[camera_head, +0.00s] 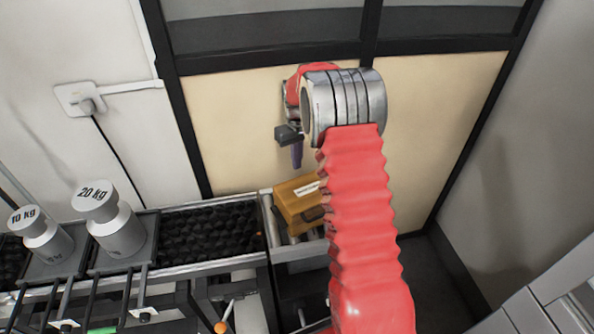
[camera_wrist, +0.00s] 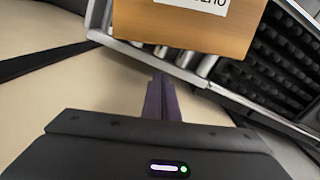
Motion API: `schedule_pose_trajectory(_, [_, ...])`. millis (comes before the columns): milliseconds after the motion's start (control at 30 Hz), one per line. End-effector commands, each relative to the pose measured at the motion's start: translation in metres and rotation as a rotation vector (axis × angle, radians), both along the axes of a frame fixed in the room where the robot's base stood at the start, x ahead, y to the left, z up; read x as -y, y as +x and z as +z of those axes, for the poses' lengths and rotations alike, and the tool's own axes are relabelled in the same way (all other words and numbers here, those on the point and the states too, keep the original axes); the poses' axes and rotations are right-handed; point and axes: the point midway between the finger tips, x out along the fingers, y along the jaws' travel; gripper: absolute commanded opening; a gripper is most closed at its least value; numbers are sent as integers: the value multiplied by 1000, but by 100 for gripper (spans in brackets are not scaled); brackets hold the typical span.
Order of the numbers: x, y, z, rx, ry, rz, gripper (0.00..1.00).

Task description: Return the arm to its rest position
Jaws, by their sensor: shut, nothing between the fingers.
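My arm, with its red bellows sleeve and silver joint, rises from the bottom right of the head view. My gripper (camera_head: 297,158) hangs at its far end in front of the cream wall panel, with purple fingers pointing down. In the wrist view my gripper (camera_wrist: 162,80) has its two purple fingers together, with nothing between them. The fingertips are apart from the wooden box, which lies beyond them.
A wooden box (camera_head: 290,203) with a white label stands on a roller section (camera_head: 297,252), also in the wrist view (camera_wrist: 185,28). Black textured conveyor (camera_head: 212,232) runs left of it. Weights marked 20 kg (camera_head: 117,228) and 10 kg (camera_head: 47,240) stand at left. Dark-framed wall is behind.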

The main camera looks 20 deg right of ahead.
Motion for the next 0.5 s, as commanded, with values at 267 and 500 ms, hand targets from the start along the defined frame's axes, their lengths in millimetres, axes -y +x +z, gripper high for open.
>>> schedule_pose_trajectory(267, [0,-1,19,-2,1,0,0])
schedule_pose_trajectory(500, [1,-1,19,-1,0,-2,0])
